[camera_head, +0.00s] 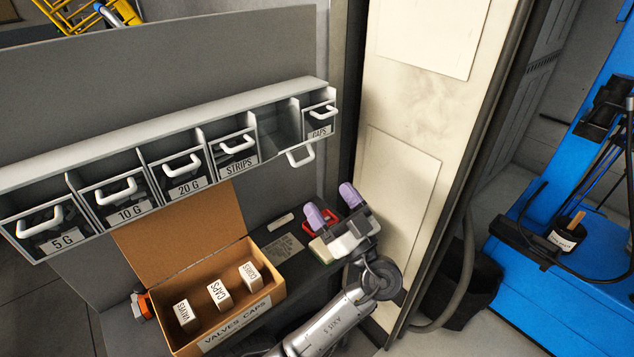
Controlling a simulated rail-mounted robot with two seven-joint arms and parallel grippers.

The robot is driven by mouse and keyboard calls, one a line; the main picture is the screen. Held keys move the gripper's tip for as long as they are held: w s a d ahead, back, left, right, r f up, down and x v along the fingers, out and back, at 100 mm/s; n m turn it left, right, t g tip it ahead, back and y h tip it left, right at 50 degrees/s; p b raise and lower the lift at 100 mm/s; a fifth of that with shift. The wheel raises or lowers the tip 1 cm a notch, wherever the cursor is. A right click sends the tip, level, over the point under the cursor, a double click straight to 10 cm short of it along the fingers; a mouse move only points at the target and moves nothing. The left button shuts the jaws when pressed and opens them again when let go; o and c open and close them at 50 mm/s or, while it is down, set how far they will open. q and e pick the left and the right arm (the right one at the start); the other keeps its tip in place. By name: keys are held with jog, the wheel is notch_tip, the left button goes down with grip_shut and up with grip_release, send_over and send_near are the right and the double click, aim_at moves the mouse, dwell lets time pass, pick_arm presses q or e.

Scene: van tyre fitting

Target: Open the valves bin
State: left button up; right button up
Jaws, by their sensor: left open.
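A grey rack (160,137) holds a row of bins with white handles. Between the STRIPS bin (236,158) and the CAPS bin (320,126) is a compartment (279,124) whose grey inside shows. Its white handle (300,154) sits lower and further out than its neighbours', so this bin appears tipped or pulled open. Its label does not show, so I cannot read whether it says valves. My left gripper (332,205) has its two lavender fingertips apart, empty, below and right of that handle and clear of it. My right gripper is not in view.
A red item (322,217) lies close by my left gripper. A pale door panel (405,185) stands right of the rack. Blue equipment (570,265) is at far right.

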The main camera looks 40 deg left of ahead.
pick_arm(q)
jog(key=shift+v, duration=2.1)
